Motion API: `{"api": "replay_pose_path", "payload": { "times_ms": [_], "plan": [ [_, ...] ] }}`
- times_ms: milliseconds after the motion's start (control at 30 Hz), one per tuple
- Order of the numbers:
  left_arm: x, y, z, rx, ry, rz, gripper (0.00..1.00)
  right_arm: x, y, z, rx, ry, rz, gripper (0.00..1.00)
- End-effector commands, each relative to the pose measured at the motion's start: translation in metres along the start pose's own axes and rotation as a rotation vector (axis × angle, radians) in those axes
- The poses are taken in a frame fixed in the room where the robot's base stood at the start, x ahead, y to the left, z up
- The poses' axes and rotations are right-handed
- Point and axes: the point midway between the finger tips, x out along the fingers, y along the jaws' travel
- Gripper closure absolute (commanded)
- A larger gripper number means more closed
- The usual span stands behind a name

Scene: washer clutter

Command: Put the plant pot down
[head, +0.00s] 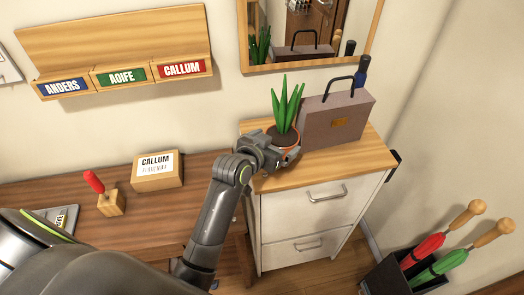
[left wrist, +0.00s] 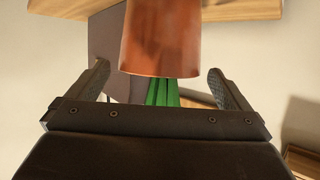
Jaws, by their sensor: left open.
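The plant pot (head: 283,137) is terracotta with upright, spiky green leaves. In the head view it appears to stand on the wooden top of the white cabinet (head: 330,162), just left of the grey bag. My left gripper (head: 282,154) is at the pot's near side and partly hides its lower part. In the left wrist view, which looks upside down, the pot (left wrist: 162,38) shows between the two open fingers, with a gap at each side. The leaves (left wrist: 162,92) show below it. My right gripper is not in view.
A grey bag (head: 337,119) with a black handle and a dark bottle (head: 362,72) stand right of the pot. The cabinet top's front right is clear. A mirror (head: 310,35) hangs behind. A CALLUM box (head: 158,171) and a red-handled stamp (head: 108,196) are on the desk. Umbrellas (head: 430,247) stand lower right.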

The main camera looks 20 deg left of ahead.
Motion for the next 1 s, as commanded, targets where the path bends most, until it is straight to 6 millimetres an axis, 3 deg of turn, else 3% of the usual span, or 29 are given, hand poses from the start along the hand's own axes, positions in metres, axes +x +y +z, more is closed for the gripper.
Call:
{"api": "replay_pose_path", "payload": {
  "times_ms": [300,500,1000],
  "plan": [
    [-0.050,0.000,0.001,0.000,0.001,-0.001,0.00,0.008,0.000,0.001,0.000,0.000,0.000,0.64],
    [-0.069,0.000,0.001,0.000,0.000,0.000,0.00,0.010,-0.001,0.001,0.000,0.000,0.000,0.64],
    [-0.075,0.000,0.000,0.000,0.000,0.001,0.00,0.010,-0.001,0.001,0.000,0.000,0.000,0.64]
  ]
}}
